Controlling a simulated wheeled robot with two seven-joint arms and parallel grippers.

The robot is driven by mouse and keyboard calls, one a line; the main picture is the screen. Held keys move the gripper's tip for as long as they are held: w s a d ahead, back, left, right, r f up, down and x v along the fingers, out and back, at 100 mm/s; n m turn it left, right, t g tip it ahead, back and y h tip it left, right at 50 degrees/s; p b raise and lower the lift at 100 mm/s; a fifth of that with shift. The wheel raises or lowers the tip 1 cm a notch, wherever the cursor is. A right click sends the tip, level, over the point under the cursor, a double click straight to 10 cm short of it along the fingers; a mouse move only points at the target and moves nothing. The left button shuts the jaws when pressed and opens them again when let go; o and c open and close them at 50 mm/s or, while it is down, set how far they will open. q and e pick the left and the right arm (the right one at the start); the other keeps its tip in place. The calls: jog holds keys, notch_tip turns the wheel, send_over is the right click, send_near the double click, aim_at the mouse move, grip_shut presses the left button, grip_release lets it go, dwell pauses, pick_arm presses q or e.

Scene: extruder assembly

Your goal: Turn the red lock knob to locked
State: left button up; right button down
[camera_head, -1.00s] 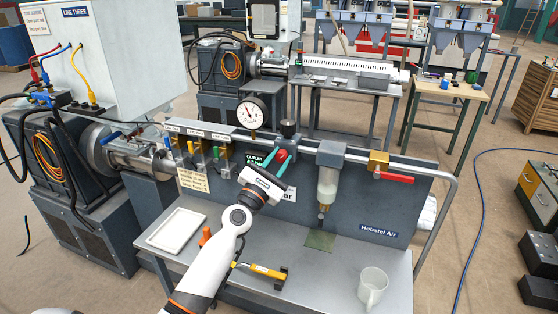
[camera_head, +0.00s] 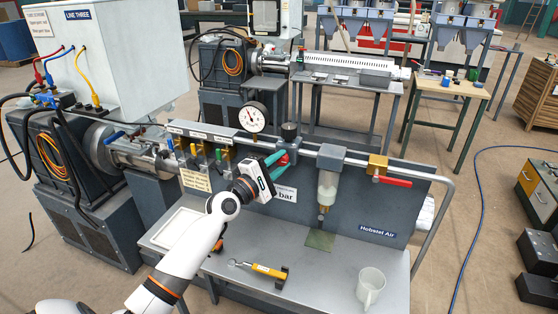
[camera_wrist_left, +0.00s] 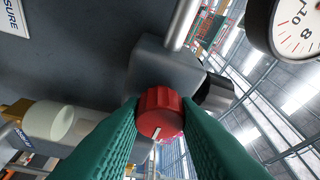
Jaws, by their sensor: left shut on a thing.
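The red lock knob (camera_wrist_left: 160,113) is ribbed, with a white line on its face, and sits on a grey block of the air panel. In the left wrist view the green fingers of my left gripper (camera_wrist_left: 162,125) are on either side of it, shut on it. In the head view my left gripper (camera_head: 279,160) reaches the panel below the dark regulator cap (camera_head: 289,131). The knob is mostly hidden there by the fingers. My right gripper is not in view.
A pressure gauge (camera_head: 254,118) stands left of the regulator. A clear filter bowl (camera_head: 327,187) and a red-handled valve (camera_head: 393,181) are to the right. A yellow-handled tool (camera_head: 268,270) and a white mug (camera_head: 370,288) are on the bench.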

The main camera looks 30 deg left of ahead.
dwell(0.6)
pick_arm(q)
jog(key=o, duration=1)
jog(key=shift+c, duration=0.2)
jog(key=s+a+f+b, duration=0.1)
jog(key=s+b, duration=0.2)
jog(key=s, duration=0.9)
jog(key=shift+a+f, duration=0.2)
jog(key=shift+a, duration=0.15)
jog(key=shift+w, duration=0.1)
